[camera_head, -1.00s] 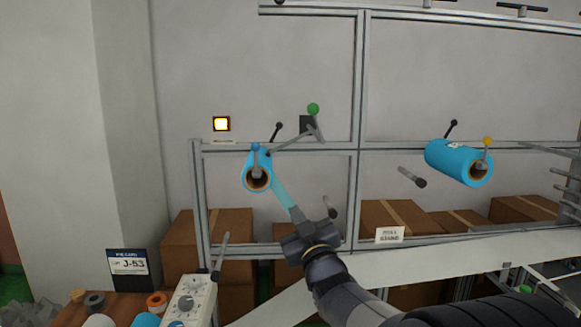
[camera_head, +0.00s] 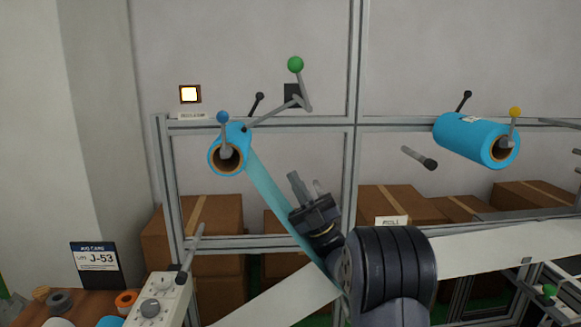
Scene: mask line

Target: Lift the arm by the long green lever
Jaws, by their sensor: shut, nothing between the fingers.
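The long green lever has a round green knob (camera_head: 295,65) on a grey rod, standing nearly upright by a dark square mount on the frame. A grey arm (camera_head: 270,114) slopes from that mount down left to the blue roll (camera_head: 232,145). My gripper (camera_head: 302,188) is below the lever, well apart from it, in front of the lower frame opening. Its fingers point upward and are shut with nothing held. It overlaps the right side of the blue film strip (camera_head: 268,190) in the picture; I cannot tell whether they touch.
A blue-knobbed lever (camera_head: 223,118) stands at the left roll, and a yellow-knobbed lever (camera_head: 514,113) at the right roll (camera_head: 468,137). A small green knob (camera_head: 549,291) is at lower right. A grey peg (camera_head: 420,158) sticks out mid-right. Cardboard boxes (camera_head: 205,220) stand behind the frame.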

